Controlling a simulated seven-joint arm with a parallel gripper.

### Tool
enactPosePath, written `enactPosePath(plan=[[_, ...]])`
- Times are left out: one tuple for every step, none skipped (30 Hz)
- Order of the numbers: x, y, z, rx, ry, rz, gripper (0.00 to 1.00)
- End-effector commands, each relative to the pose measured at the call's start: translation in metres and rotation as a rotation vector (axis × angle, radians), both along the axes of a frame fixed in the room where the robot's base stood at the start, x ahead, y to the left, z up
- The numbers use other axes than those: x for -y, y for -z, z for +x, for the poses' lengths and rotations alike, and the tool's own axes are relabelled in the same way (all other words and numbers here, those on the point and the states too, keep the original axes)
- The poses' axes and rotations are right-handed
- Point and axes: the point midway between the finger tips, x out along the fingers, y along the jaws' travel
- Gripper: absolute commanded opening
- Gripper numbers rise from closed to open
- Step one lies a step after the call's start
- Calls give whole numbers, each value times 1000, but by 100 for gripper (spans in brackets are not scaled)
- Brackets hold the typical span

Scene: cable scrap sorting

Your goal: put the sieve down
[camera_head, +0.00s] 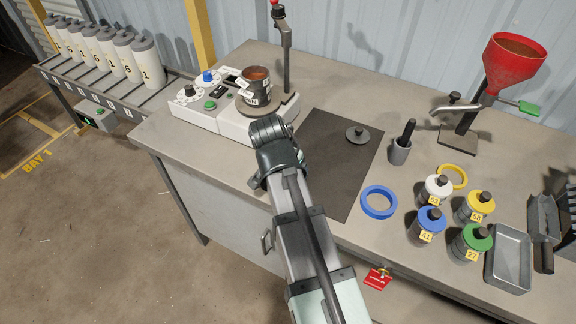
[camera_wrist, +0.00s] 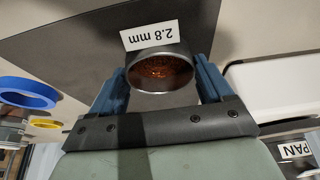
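The sieve (camera_wrist: 161,87) is a short grey metal cylinder with a "2.8 mm" label and copper-coloured grains inside. In the wrist view, my gripper (camera_wrist: 160,68) has its two blue fingers against opposite sides of it and holds it. The dark mat (camera_wrist: 70,55) shows beyond the sieve. In the head view, my arm hides the fingers and the held sieve, near the mat's (camera_head: 325,135) left edge. I cannot tell the sieve's height above the surface.
A shaker (camera_head: 240,122) carries a labelled dark stack (camera_head: 257,88) beside an upright post (camera_head: 286,60). A small lid (camera_head: 358,134) lies on the mat.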

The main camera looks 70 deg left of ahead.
Motion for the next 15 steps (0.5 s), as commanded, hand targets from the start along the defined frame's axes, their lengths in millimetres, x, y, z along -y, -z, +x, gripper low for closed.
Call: enactPosePath(plan=[[0,0,0,0,0,0,84],[0,0,0,0,0,0,87],[0,0,0,0,0,0,91],[0,0,0,0,0,0,94],[0,0,0,0,0,0,96],[0,0,0,0,0,0,100],[0,0,0,0,0,0,100],[0,0,0,0,0,0,100],[0,0,0,0,0,0,100],[0,0,0,0,0,0,100],[0,0,0,-1,0,-1,100],[0,0,0,0,0,0,100],[0,-1,0,0,0,0,100],[0,-1,0,0,0,0,100],[0,-3,0,0,0,0,100]])
